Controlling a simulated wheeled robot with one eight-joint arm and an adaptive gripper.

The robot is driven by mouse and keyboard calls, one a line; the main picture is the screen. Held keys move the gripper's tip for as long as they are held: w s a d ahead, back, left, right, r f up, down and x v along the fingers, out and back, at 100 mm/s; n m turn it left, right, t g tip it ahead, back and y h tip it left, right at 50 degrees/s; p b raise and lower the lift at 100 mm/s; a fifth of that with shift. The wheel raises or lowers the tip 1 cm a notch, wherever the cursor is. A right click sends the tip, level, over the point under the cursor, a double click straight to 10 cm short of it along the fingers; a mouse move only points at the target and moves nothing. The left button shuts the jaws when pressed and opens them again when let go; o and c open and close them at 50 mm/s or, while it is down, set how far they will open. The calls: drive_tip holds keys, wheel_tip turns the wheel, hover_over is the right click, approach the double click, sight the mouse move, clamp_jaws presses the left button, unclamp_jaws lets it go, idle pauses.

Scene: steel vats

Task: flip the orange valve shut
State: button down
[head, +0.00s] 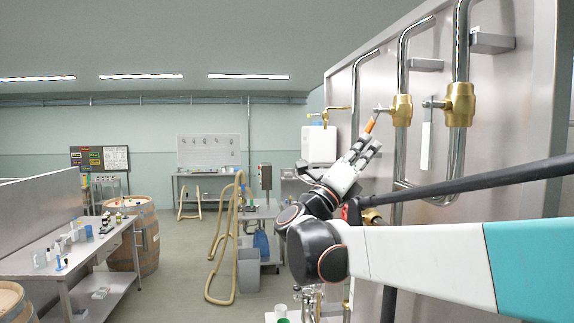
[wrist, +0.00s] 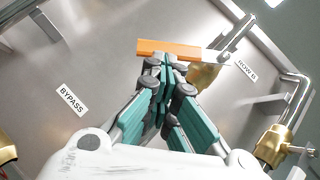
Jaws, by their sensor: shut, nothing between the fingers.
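The orange valve handle (head: 370,125) sticks out from a brass valve (head: 401,110) on a steel pipe on the vat wall. In the head view it is slanted. In the wrist view the orange handle (wrist: 168,48) lies crosswise just beyond my fingertips, with its brass body (wrist: 203,76) partly hidden behind my gripper. My gripper (head: 373,145) is just below the handle in the head view. In the wrist view its fingers (wrist: 162,66) are together with nothing between them. The tips are very close to the handle; I cannot tell whether they touch it.
A second brass valve (head: 460,104) with a hanging white handle (head: 426,146) is to the right. Pipes run along the vat wall (wrist: 110,50). A BYPASS label (wrist: 73,100) and a ROW B label (wrist: 245,70) show there. A workbench (head: 75,255) and barrel (head: 145,240) stand left; the floor between is open.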

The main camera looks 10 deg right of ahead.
drive_tip(key=shift+w+d+r+m+g+h+b, duration=0.15)
drive_tip(key=shift+w+r+m+g+h, duration=0.5)
drive_tip(key=shift+m+g, duration=0.7)
drive_tip(key=shift+w+a+r+m+g+h+b, duration=0.1)
drive_tip(key=shift+w+r+m+g+h, duration=0.6)
drive_tip(key=shift+m, duration=0.95)
drive_tip(key=shift+w+d+r+m+g+h+b, duration=0.15)
drive_tip(key=shift+w+r+m+g+h, duration=0.2)
drive_tip(key=shift+w+m+g+h, duration=0.8)
drive_tip(key=shift+s+a+m+g+y, duration=0.1)
drive_tip(key=shift+s+m+g+y, duration=0.2)
drive_tip(key=shift+s+m, duration=0.05)
drive_tip(key=shift+f, duration=0.1)
drive_tip(key=a+f+b, duration=0.4)
drive_tip(key=a+f, duration=0.3)
drive_tip(key=f, duration=0.4)
drive_tip(key=shift+s, duration=0.2)
drive_tip(key=shift+a, duration=0.1)
